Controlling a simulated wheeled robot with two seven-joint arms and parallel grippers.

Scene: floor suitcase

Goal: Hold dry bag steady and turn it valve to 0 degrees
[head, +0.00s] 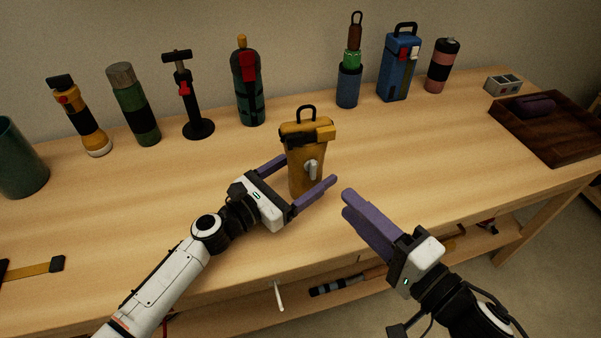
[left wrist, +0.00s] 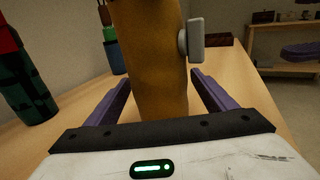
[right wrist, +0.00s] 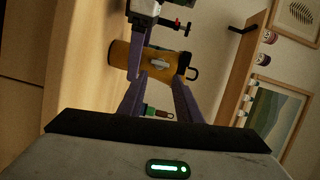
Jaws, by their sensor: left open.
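The dry bag (head: 302,140) is mustard yellow with a rolled top, a buckle and a black loop handle, and stands upright near the table's middle. A grey valve (head: 311,169) with a flat tab sticks out of its side; it also shows in the left wrist view (left wrist: 195,40) and the right wrist view (right wrist: 157,61). My left gripper (head: 309,170) is open, with one finger on each side of the bag's body; I cannot tell whether they touch it. My right gripper (head: 348,202) is open and empty, in front and right of the bag, pointing toward the valve side.
Behind the bag stand a flashlight (head: 82,118), a green bottle (head: 133,105), a pump (head: 190,95), a dark flask (head: 248,88) and a blue container (head: 398,65). A wooden tray (head: 560,150) lies at right. A strap (head: 35,268) lies at left. The table's front is mostly clear.

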